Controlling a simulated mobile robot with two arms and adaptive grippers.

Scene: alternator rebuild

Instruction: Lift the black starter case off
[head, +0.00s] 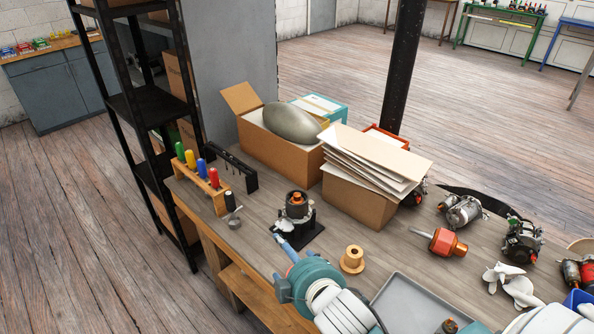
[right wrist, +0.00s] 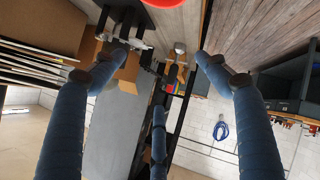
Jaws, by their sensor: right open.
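The black starter case (head: 296,206) stands upright on a black stand (head: 306,233) near the table's left front edge. A copper-orange part shows at its top, and silver metal sits at its lower left. My right gripper (head: 287,248) reaches in from the bottom of the head view. Its blue finger ends close to the stand's near side, below the case; I cannot tell whether it touches. In the right wrist view my blue fingers (right wrist: 155,62) are spread wide with nothing held between them. A dark part with silver metal shows near the left fingertip there. My left gripper is not in view.
Left of the stand is a screwdriver rack (head: 216,193). Behind are a brown box (head: 262,150) and a box of papers (head: 357,197). A copper spool (head: 353,259) stands to the right, near a grey tray (head: 414,303). Motors and fans lie farther right.

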